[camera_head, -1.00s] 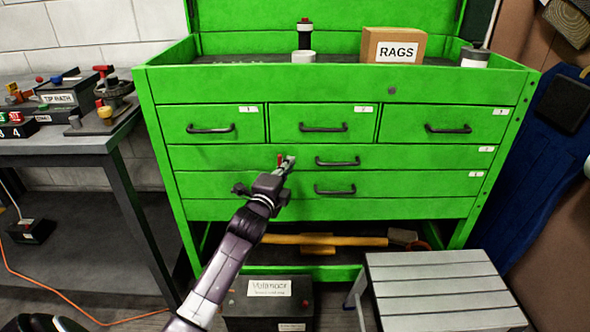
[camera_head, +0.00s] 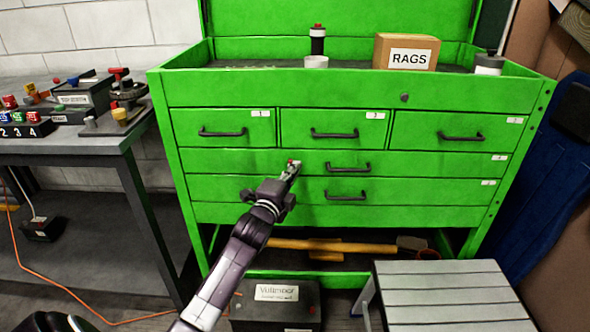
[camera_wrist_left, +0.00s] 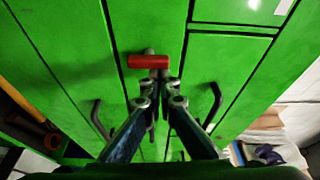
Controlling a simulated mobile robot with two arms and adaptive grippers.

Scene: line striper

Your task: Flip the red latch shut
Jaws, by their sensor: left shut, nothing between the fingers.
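The red latch (camera_head: 291,162) is on the front of the green tool cabinet, left of the upper long drawer's handle. It is small and partly hidden by my gripper in the head view. In the left wrist view its red bar (camera_wrist_left: 148,62) lies crosswise in front of a short grey stem. My left gripper (camera_head: 292,171) is shut and empty, its tips right at the latch. In the wrist view the gripper's fingertips (camera_wrist_left: 158,83) are just below the red bar; I cannot tell whether they touch it. My right gripper is not in view.
The green cabinet (camera_head: 290,92) has black drawer handles (camera_head: 347,167) near the latch. A rags box (camera_head: 406,52) stands on top. A grey step stool (camera_head: 445,290) and a dark labelled box (camera_head: 275,304) stand in front. A workbench (camera_head: 75,147) is at left.

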